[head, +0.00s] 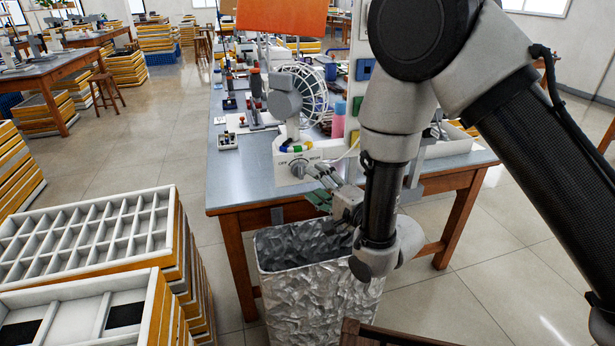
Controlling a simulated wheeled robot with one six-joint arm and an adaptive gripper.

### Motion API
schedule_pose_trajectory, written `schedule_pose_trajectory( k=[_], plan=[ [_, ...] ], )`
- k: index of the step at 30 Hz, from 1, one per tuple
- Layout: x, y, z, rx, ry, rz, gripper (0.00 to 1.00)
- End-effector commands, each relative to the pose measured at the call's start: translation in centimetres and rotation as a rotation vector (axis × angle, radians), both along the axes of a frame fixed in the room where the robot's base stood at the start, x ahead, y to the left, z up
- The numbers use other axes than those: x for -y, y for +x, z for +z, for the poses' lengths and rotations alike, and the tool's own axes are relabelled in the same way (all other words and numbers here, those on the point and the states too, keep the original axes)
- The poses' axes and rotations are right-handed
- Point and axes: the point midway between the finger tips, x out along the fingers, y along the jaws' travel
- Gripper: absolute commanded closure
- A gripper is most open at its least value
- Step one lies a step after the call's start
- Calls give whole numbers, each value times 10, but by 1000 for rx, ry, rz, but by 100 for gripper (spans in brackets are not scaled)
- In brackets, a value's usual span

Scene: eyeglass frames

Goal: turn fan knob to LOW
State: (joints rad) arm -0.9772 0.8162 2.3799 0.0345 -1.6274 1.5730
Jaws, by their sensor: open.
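The desk fan (303,95) stands near the front edge of the grey-topped workbench, with a round caged head and a white base (283,150). The fan knob (298,168) is a small round dial on the base's front face, with tiny lettering beside it too small to read surely. Its pointer direction cannot be made out. My gripper (314,183) is open and empty, just right of and slightly below the knob, with its fingers pointing left. The upper finger looks close to the knob; whether it touches cannot be told.
A metallic crinkled bin (310,285) stands on the floor below my gripper. Stacked compartment trays (95,235) are at the left. An orange panel (282,17) hangs above the workbench (235,185). A pink-and-blue bottle (339,120) stands behind my arm. Floor at centre left is clear.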

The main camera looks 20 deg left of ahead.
Motion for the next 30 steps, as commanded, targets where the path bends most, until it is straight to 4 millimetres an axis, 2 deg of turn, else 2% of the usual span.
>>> schedule_pose_trajectory(
  k=[3, 10, 24, 26, 29, 30],
  plan=[
    [22, -16, -1, -2, -2, 0, 41],
    [49, -35, 0, 1, 1, 0, 41],
    [53, -39, 0, 26, -18, 0, 41],
    [54, -39, -12, 48, -98, 2, 41],
    [59, -42, -56, 55, -336, 28, 41],
    [64, -46, -80, 51, -459, 52, 41]
  ],
)
